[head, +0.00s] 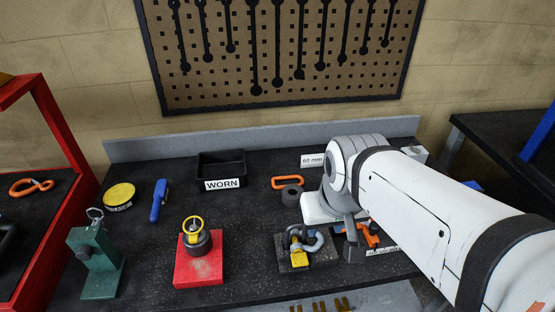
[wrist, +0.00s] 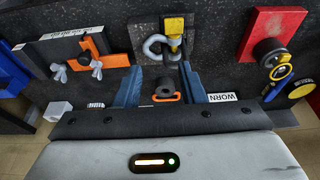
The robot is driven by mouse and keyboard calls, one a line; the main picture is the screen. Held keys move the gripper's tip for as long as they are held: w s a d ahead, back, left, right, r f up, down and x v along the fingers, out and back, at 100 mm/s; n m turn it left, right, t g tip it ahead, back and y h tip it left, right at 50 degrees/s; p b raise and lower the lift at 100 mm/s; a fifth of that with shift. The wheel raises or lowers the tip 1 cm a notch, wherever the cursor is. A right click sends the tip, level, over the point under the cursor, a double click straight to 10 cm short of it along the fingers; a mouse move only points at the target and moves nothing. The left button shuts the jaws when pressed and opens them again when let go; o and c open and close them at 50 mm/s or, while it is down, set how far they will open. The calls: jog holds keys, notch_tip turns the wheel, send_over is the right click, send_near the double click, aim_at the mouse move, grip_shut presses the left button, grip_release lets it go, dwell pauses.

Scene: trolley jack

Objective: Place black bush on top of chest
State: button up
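The black bush (head: 291,195) is a short dark ring standing on the dark bench, just in front of an orange loop (head: 287,181). In the wrist view the black bush (wrist: 165,86) shows between the two blue fingers of my gripper (wrist: 163,92), which are apart. My gripper is open and empty, pointing down over the bench; I cannot tell its height above the bush. In the head view my gripper is mostly hidden by my wrist, to the right of the bush. A red unit with a dark top (head: 42,205), possibly the chest, stands at the far left.
A black WORN bin (head: 221,168), yellow tin (head: 119,195), blue tool (head: 159,200) and green stand (head: 96,262) are on the bench. A red block (head: 198,270) bears a dark part with a yellow ring. A shackle (head: 304,243) sits front centre. An orange tool (head: 27,188) lies on the red unit.

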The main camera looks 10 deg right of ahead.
aim_at(293, 192)
jog(key=shift+o, duration=1.4)
jog(key=shift+w+f, duration=0.1)
jog(key=shift+w, duration=0.3)
jog(key=o, duration=0.7)
jog(key=w+f, duration=0.1)
jog(key=w, duration=0.3)
jog(key=w+f+m+b, duration=0.1)
jog(key=w+f, duration=0.1)
jog(key=w, duration=0.3)
jog(key=w+d+f+m+h, duration=0.1)
jog(key=w+f, duration=0.1)
jog(key=w, duration=0.3)
jog(key=shift+w+f, duration=0.2)
jog(key=shift+o, duration=0.7)
jog(key=w+a+f+m+t+b, duration=0.1)
jog(key=w+f, duration=0.7)
jog(key=w, duration=0.2)
jog(key=shift+a, duration=0.3)
jog(key=shift+w+p+x, duration=0.2)
jog(key=shift+p+x, duration=0.05)
jog(key=shift+x, duration=1.8)
jog(key=shift+w+p+x, duration=0.2)
jog(key=shift+w+x, duration=0.05)
jog(key=shift+x, duration=1.8)
